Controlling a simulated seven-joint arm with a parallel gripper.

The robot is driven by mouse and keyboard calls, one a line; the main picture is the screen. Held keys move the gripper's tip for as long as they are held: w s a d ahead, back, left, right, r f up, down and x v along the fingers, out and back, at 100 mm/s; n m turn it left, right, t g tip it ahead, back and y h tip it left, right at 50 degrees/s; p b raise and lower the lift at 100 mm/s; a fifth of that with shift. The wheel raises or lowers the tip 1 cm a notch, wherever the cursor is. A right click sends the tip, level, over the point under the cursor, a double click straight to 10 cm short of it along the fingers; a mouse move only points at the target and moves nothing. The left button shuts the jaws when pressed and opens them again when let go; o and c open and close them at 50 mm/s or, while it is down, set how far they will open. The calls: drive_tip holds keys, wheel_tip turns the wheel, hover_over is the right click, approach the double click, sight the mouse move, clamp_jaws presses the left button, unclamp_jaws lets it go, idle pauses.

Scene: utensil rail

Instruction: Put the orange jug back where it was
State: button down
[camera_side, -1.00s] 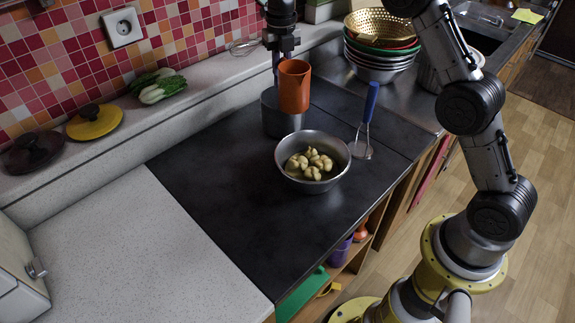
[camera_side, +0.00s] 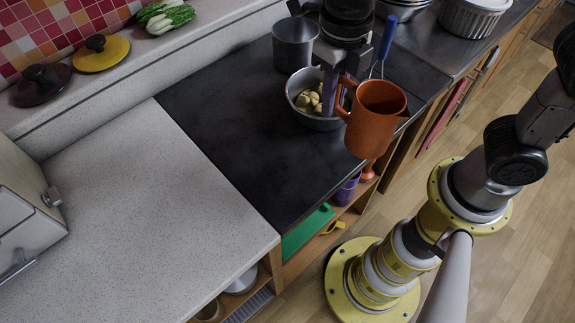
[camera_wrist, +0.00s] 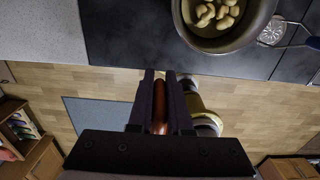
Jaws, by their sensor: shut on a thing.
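The orange jug (camera_side: 377,118) hangs in the air in the side view, roughly upright, with its handle toward the left. My gripper (camera_side: 336,98) is shut on the handle, its fingers pointing down. In the wrist view the fingers of my gripper (camera_wrist: 161,105) close on a narrow orange-brown strip of the jug (camera_wrist: 160,118). The rest of the jug is hidden there. The jug appears over the counter's front edge, in front of the metal bowl (camera_side: 295,98); its exact height is unclear.
The bowl of pale food (camera_wrist: 188,30) stands on the dark counter, near a grey pot (camera_side: 294,45) and a blue-handled utensil (camera_side: 388,38). Below, open shelves hold a purple item (camera_side: 346,190), an orange item (camera_side: 368,172) and a green item (camera_side: 305,235). The speckled counter (camera_side: 150,220) is clear.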

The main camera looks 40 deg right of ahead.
drive_tip(key=shift+s+a+f, duration=0.1)
drive_tip(key=shift+s+f, duration=0.05)
drive_tip(key=shift+s, duration=0.15)
drive_tip(key=w+a+f, duration=0.2)
drive_tip(key=w+f, duration=0.1)
drive_tip(key=w+a+f, duration=0.2)
drive_tip(key=w+f, duration=0.1)
drive_tip(key=w, duration=0.1)
drive_tip(key=w+a+f, duration=0.3)
drive_tip(key=w, duration=0.1)
drive_tip(key=shift+w+f, duration=0.1)
drive_tip(key=shift+f, duration=0.05)
drive_tip(key=shift+w+f, duration=0.1)
drive_tip(key=shift+f, duration=0.1)
drive_tip(key=shift+w+f, duration=0.1)
drive_tip(key=shift+f, duration=1.5)
drive_tip(key=shift+f, duration=0.2)
drive_tip(key=c, duration=0.8)
unclamp_jaws()
drive_tip(key=shift+c, duration=0.2)
